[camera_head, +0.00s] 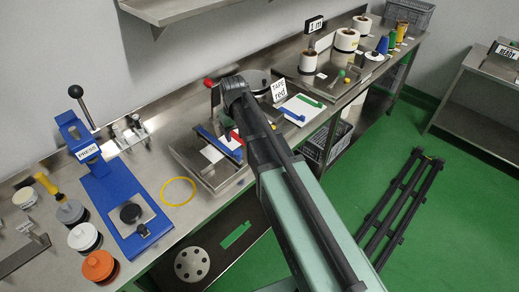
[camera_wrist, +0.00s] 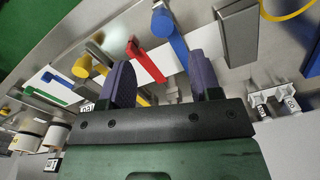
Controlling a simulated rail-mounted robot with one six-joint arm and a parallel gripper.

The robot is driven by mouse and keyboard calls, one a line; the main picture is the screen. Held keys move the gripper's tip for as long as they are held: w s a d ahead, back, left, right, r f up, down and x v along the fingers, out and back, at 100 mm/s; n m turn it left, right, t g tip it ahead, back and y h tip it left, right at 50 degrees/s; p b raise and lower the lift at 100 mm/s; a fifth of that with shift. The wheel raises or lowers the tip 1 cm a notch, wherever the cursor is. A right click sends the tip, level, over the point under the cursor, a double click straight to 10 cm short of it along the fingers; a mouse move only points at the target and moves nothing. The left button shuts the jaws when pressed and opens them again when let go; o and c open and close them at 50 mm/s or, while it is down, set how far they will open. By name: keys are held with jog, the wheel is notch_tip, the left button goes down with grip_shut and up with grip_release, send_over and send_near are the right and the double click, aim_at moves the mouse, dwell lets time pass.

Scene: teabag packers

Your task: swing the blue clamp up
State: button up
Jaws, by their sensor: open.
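The blue clamp (camera_head: 218,146) shows as a slim bar lying low along the steel fixture (camera_head: 205,182) on the bench, left of my arm. In the wrist view the blue clamp (camera_wrist: 172,38) is a bar with a round end, beyond and between my fingers. My gripper (camera_wrist: 163,65) is open, with two purple fingers apart and nothing seen between them. The fingers seem close to the blue clamp, but I cannot tell whether they touch it. In the head view my wrist hides part of the fixture and most of the gripper.
A red bar (camera_wrist: 147,60) and a yellow bar (camera_wrist: 98,60) lie beside the blue clamp. A blue press (camera_head: 122,205) stands to the left, with a yellow ring (camera_head: 178,191) on the bench between. A white board (camera_head: 302,108) lies right of my wrist.

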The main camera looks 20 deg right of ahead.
aim_at(238, 152)
jog(key=shift+a+f+b, duration=0.15)
jog(key=shift+f+b, duration=0.15)
jog(key=shift+f, duration=0.1)
notch_tip(238, 152, down, 10)
jog(key=b, duration=1)
jog(key=shift+f, duration=0.15)
jog(key=shift+r, duration=0.2)
grip_shut()
